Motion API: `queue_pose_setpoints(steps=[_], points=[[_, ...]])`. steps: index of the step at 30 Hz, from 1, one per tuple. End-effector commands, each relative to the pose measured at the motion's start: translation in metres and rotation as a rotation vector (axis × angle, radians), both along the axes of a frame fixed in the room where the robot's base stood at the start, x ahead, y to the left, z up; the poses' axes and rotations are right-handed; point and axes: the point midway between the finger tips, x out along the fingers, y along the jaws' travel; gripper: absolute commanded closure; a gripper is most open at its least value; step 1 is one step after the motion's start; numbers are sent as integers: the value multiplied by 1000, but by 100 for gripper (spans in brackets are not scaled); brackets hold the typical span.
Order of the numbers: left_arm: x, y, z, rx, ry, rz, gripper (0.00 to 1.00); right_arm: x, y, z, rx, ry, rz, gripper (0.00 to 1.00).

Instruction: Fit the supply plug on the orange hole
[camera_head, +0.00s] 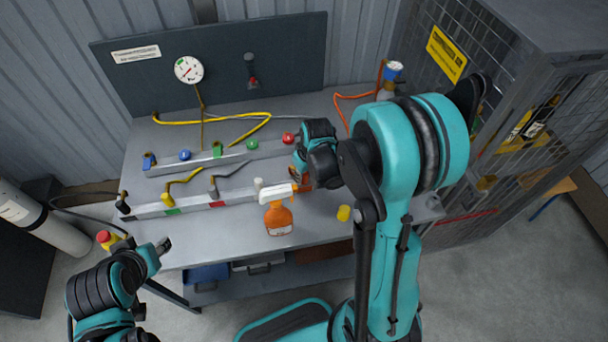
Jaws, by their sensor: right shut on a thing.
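My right gripper (303,166) is over the right part of the bench, near the end of the back rail. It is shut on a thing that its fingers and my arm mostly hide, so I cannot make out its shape. A small orange-brown patch (305,183) shows just below the fingers. I cannot make out the supply plug or the orange hole for certain. An orange hose (345,97) loops behind my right arm. My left gripper (160,249) is near the bench's front left edge, away from the rails; its finger gap is unclear.
The back rail (232,157) carries blue, green and red fittings. The front rail (190,205) has handles and coloured labels. A dark board (215,75) with a gauge (188,69) stands behind.

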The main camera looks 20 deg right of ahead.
Motion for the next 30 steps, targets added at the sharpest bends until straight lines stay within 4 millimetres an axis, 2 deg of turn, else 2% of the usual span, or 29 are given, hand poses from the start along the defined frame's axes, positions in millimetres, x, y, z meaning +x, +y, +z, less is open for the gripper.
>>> queue_pose_setpoints(steps=[3, 4, 6, 7, 16, 20, 23, 30], points=[[0, 0, 0, 0, 0, 0, 60, 0, 0, 0, 0, 0, 0, 100], [0, 0, 0, 0, 0, 0, 60, 0, 0, 0, 0, 0, 0, 75], [0, 0, 0, 0, 0, 0, 60, 0, 0, 0, 0, 0, 0, 56], [0, 0, 0, 0, 0, 0, 60, 0, 0, 0, 0, 0, 0, 53], [0, 0, 0, 0, 0, 0, 60, 0, 0, 1, 0, 0, 0, 53], [0, 0, 0, 0, 0, 0, 60, -2, 0, 10, 0, 0, 0, 53], [0, 0, 0, 0, 0, 0, 60, -6, -1, 25, 0, 0, 0, 53], [0, 0, 0, 0, 0, 0, 60, -16, -2, 73, 0, 0, -1, 53]])
